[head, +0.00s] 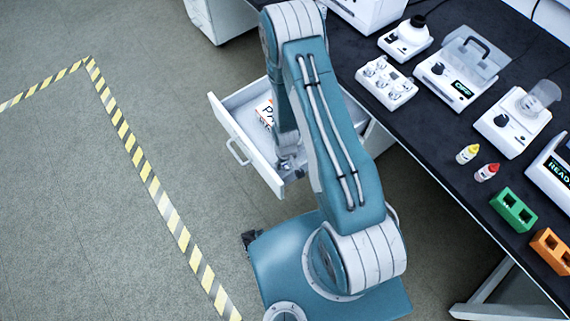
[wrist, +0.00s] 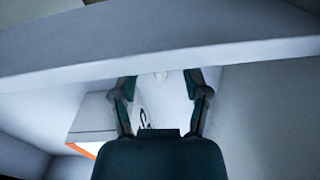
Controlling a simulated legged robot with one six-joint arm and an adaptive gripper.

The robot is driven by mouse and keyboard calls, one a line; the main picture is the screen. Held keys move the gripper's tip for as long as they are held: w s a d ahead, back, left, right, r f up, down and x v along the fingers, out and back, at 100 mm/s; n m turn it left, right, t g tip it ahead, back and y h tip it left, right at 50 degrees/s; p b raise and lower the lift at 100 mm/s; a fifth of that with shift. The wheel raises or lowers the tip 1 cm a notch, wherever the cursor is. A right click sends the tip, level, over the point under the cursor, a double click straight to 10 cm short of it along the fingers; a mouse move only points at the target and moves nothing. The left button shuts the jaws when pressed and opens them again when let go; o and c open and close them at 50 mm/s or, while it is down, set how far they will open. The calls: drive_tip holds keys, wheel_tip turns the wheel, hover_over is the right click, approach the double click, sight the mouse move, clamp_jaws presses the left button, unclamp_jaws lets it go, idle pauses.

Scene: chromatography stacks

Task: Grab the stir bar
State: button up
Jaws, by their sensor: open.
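My gripper (head: 289,158) reaches down into an open white drawer (head: 232,140), near its front right corner. In the wrist view my gripper (wrist: 161,90) is open, with its two dark fingers apart and pointing towards the drawer wall (wrist: 160,52). No stir bar can be made out in the head view, where my arm covers part of the drawer.
A white box with orange edges and dark lettering (head: 265,112) lies in the drawer beside my gripper; its orange edge shows in the wrist view (wrist: 82,150). The black bench (head: 450,150) at right carries lab devices, two small bottles and green and orange racks. The floor at left is clear.

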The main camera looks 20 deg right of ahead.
sight(285, 165)
drive_tip(key=shift+f, duration=0.7)
clamp_jaws()
drive_tip(key=shift+r, duration=0.15)
wheel_tip(285, 165, up, 10)
